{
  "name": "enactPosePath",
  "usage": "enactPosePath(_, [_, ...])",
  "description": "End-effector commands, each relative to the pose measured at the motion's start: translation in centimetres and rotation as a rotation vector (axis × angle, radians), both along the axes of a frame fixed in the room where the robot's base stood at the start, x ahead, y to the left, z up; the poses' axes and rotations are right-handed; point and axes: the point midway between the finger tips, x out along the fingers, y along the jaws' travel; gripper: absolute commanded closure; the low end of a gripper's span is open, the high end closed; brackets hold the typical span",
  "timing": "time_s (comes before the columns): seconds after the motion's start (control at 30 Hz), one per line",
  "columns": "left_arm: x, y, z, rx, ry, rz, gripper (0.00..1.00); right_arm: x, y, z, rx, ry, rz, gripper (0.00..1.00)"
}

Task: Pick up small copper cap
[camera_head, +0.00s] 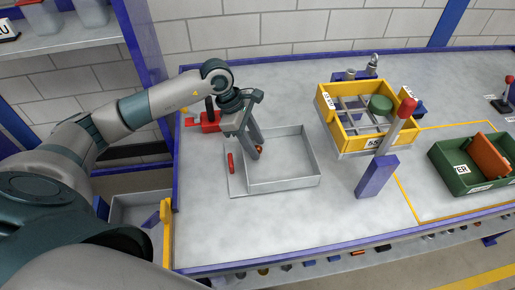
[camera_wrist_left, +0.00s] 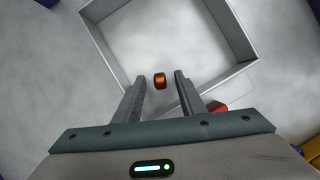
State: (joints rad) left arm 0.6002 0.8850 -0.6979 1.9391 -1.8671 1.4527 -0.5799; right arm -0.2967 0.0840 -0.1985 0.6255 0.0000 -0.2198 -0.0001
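The small copper cap (camera_wrist_left: 160,80) shows between and just beyond the fingertips of my left gripper in the left wrist view. It appears inside the grey-white open tray (camera_wrist_left: 249,78). In the head view the cap (camera_head: 259,149) is a small brown spot beside the fingers, partly hidden by them. My left gripper (camera_head: 254,153) reaches down over the left part of the tray (camera_head: 285,184). Its fingers (camera_wrist_left: 158,79) are apart with nothing held between them. How far the fingertips are above the cap is hard to tell. My right gripper is not in view.
A red-handled piece (camera_head: 231,163) lies by the tray's left wall. A red clamp-like object (camera_head: 208,122) stands behind. A yellow crate (camera_head: 352,143), a blue post with a red knob (camera_head: 377,176) and a green bin (camera_head: 458,184) stand right. The front tabletop is clear.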

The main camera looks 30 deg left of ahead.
Motion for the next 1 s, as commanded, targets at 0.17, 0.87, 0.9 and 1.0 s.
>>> enactPosePath(0.17, [0.0,0.0,0.0,0.000,0.000,0.000,0.63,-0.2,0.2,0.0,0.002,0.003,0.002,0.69])
enactPosePath(0.87, [0.1,0.0,0.8,0.001,-0.003,0.000,1.00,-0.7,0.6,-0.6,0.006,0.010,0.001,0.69])
enactPosePath(0.9, [0.1,0.0,1.1,0.000,-0.003,0.000,1.00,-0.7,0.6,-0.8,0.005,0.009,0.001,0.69])
enactPosePath(1.0, [0.1,0.0,2.2,0.000,-0.005,-0.001,1.00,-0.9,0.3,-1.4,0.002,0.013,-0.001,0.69])
